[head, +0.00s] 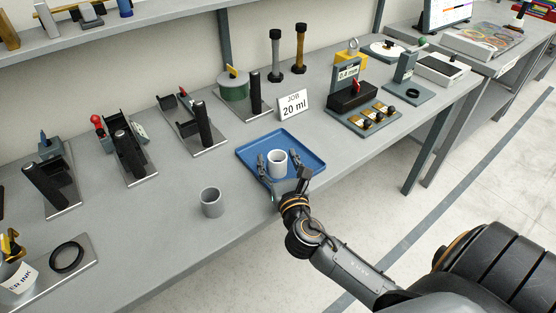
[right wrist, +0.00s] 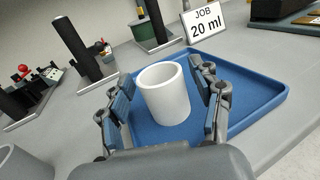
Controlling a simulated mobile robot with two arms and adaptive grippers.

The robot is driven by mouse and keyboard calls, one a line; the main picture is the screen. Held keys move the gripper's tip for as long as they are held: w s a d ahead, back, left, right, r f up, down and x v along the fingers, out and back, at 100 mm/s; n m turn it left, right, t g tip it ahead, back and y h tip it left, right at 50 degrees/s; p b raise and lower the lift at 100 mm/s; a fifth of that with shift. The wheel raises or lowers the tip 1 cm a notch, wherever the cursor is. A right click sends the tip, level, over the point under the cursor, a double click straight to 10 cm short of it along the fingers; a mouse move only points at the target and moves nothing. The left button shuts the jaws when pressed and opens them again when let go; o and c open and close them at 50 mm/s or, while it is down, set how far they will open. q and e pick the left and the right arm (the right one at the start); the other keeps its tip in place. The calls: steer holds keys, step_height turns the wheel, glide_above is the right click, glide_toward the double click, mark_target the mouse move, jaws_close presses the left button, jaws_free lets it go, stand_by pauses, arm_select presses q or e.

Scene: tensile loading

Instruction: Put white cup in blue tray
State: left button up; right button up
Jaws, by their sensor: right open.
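The white cup (head: 277,162) stands upright in the blue tray (head: 309,149), in its left-middle part. It also shows in the right wrist view (right wrist: 165,93), between the fingers, with the tray (right wrist: 262,88) around and behind it. My right gripper (head: 280,163) is open, with one finger on each side of the cup. A gap shows between the cup and the fingers in the right wrist view. The near edge of the tray is partly hidden by the gripper. My left gripper is not in view.
A grey cup (head: 211,202) stands on the bench left of the tray. A "JOB 20 ml" sign (head: 292,104) stands behind the tray. Several fixtures with black posts line the bench to the left. A black ring (head: 67,257) lies at the lower left. Bare bench surrounds the grey cup.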

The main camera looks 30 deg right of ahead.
steer(key=shift+r, duration=0.15)
steer(key=shift+s+a, duration=0.15)
steer(key=shift+s, duration=0.1)
steer(key=b+v, duration=0.2)
steer(key=v, duration=0.9)
steer(key=shift+s, duration=0.2)
